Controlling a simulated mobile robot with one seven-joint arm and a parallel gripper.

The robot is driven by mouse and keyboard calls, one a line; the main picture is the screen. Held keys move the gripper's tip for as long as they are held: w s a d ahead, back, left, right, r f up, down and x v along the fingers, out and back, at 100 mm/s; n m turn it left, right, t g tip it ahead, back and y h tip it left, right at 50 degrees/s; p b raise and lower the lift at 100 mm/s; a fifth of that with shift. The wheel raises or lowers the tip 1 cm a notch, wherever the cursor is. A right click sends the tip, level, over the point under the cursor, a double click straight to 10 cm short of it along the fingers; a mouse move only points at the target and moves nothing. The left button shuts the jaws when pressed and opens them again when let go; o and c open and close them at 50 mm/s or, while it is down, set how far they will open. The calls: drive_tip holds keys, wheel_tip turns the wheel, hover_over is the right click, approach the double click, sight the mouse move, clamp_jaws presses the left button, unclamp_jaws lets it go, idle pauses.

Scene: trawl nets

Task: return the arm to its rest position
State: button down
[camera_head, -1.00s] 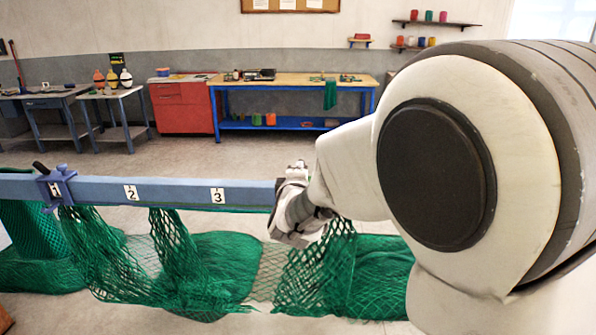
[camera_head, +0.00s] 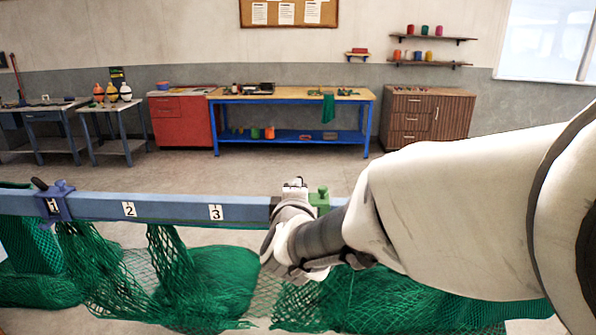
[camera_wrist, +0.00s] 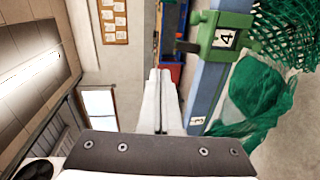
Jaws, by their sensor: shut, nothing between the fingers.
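My arm reaches in from the right in the head view. My gripper (camera_wrist: 161,100) shows in the wrist view with its two pale fingers together and nothing between them. In the head view, my wrist is in front of the blue rail, and the fingertips are hard to make out there. The blue rail (camera_head: 170,208) carries number labels 2 and 3. In the wrist view the rail lies to the right of the fingers, with a green clamp (camera_wrist: 224,39) labelled 4 on it. That clamp's knob (camera_head: 320,196) shows just behind my wrist in the head view.
Green net (camera_head: 200,285) hangs from the rail and lies heaped on the floor. A purple-blue clamp (camera_head: 55,203) labelled 1 is on the rail's left. A blue workbench (camera_head: 290,97), a red cabinet (camera_head: 180,122) and a wooden drawer unit (camera_head: 428,115) stand at the back, beyond clear floor.

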drive_tip(key=s+d+f+m+g, duration=0.1)
drive_tip(key=s+d+m+g, duration=0.2)
drive_tip(key=s, duration=0.6)
drive_tip(key=s+d+f+m+g, duration=0.2)
drive_tip(key=s+d+m+g, duration=0.2)
drive_tip(key=s+d+m, duration=0.2)
drive_tip(key=s+d+f+m+g, duration=0.2)
drive_tip(key=s+d+m, duration=0.3)
drive_tip(key=s+m, duration=0.3)
drive_tip(key=s+g, duration=0.1)
drive_tip(key=s, duration=0.3)
drive_tip(key=shift+d+f+g, duration=0.25)
drive_tip(key=shift+g, duration=0.15)
